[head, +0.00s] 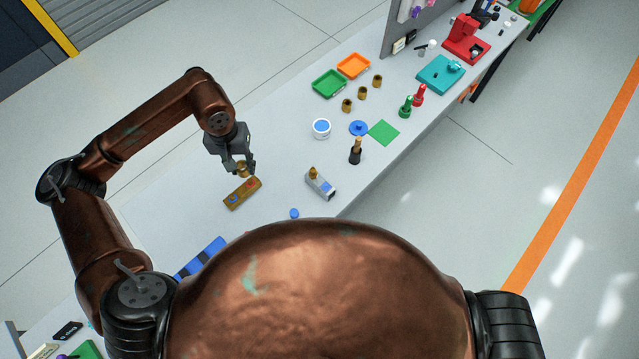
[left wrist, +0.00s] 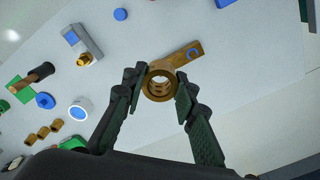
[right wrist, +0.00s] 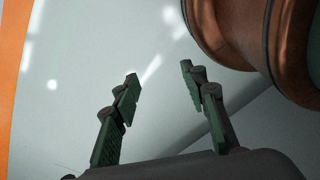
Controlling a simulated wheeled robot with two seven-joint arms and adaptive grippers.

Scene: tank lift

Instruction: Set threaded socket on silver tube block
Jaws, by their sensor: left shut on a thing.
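The threaded socket (head: 243,169) is a short brass ring, and my left gripper (head: 242,171) is shut on it. In the left wrist view the socket (left wrist: 159,84) sits between the two fingertips (left wrist: 163,80), its open bore facing the camera. A brass-coloured block (head: 241,194) with coloured marks lies just beyond the socket; whether they touch I cannot tell. The silver tube block (head: 321,185) stands to the right, apart from the gripper, with a brass piece at one end and a blue patch. It also shows in the left wrist view (left wrist: 88,39). My right gripper (right wrist: 158,82) is open and empty.
Three brass cylinders (head: 362,93), green (head: 329,83) and orange trays (head: 353,66), a white-blue round container (head: 321,128) and a dark-based upright tool (head: 355,153) stand farther along the table. A small blue cap (head: 294,213) lies near the front edge. Table between the blocks is clear.

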